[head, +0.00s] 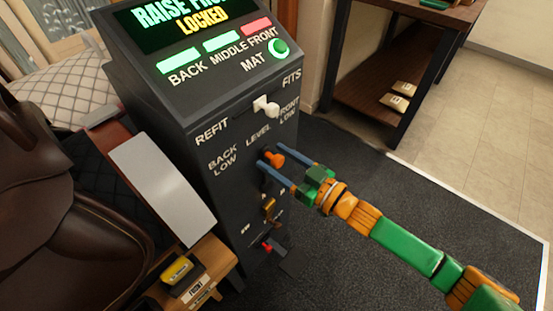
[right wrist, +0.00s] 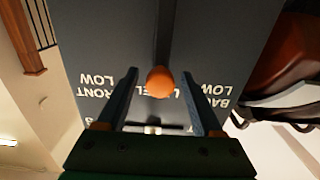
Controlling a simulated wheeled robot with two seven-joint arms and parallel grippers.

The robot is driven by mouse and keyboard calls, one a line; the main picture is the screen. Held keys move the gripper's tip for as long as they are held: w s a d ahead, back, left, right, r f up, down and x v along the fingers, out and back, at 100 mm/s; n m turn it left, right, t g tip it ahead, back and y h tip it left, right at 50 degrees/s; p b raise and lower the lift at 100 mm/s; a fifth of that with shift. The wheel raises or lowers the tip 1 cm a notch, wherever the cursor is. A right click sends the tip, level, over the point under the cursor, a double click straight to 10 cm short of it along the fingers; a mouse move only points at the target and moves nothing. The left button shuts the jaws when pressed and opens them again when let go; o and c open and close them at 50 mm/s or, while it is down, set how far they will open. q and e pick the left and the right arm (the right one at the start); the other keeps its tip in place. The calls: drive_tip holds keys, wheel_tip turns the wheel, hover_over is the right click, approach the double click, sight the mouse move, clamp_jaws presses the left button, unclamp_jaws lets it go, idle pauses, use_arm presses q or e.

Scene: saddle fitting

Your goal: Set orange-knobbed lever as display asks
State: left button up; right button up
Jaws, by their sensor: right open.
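The dark console's display (head: 185,20) reads "RAISE FR…", cut off by the top edge, with "LOCKED" below it. The orange-knobbed lever (head: 274,157) sticks out of the console front under the "LEVEL" label, between "BACK LOW" and "FRONT LOW". My right gripper (head: 272,168) is open, with its two blue fingers around the orange knob. In the right wrist view the orange knob (right wrist: 160,82) sits between the fingertips, with gaps on both sides. My left gripper is not in view.
Above the lever are a white-knobbed lever (head: 266,105), a green button (head: 279,47) and lamps, BACK and MIDDLE green, FRONT red. A brass part (head: 269,205) and a red knob (head: 266,246) sit below. A brown saddle (head: 50,200) stands left. Floor at right is clear.

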drive_tip(key=shift+w+a, duration=0.1)
drive_tip(key=shift+a, duration=0.05)
clamp_jaws()
idle(1.4)
